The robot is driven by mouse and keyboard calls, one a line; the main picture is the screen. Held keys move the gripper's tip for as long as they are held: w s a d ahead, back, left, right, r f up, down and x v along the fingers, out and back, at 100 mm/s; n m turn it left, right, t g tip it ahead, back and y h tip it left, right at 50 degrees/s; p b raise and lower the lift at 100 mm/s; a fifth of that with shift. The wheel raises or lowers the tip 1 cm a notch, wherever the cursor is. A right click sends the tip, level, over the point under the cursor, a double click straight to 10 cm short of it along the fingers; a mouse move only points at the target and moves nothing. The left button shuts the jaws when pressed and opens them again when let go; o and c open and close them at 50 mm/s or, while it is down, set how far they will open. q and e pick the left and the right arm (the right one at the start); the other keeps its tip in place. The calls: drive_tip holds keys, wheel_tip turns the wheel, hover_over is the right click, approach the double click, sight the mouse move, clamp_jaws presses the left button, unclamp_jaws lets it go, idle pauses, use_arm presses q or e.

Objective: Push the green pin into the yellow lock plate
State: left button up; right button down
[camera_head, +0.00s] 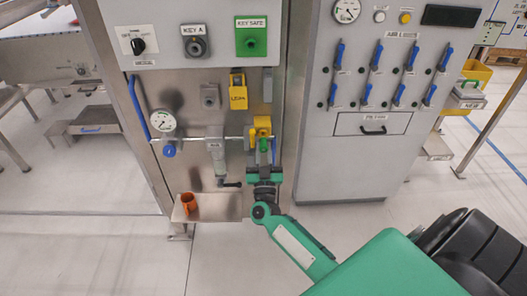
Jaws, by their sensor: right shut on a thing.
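The yellow lock plate (262,126) sits on the pipe at the front of the steel cabinet. Just below it is the green pin (263,145), upright and small in the view. My left gripper is not in view.
A gauge (162,121) and a blue handle (139,108) are to the left. A black lever (231,184) is close beside my gripper. An orange cup (188,203) stands on the low shelf (218,207).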

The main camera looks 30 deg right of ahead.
drive_tip(key=shift+w+d, duration=0.35)
drive_tip(key=shift+w, duration=0.2)
drive_tip(key=shift+w+d, duration=0.3)
drive_tip(key=shift+w, duration=0.2)
idle(1.0)
drive_tip(key=c, duration=1.2)
unclamp_jaws()
drive_tip(key=shift+c, duration=0.2)
drive_tip(key=v, duration=0.6)
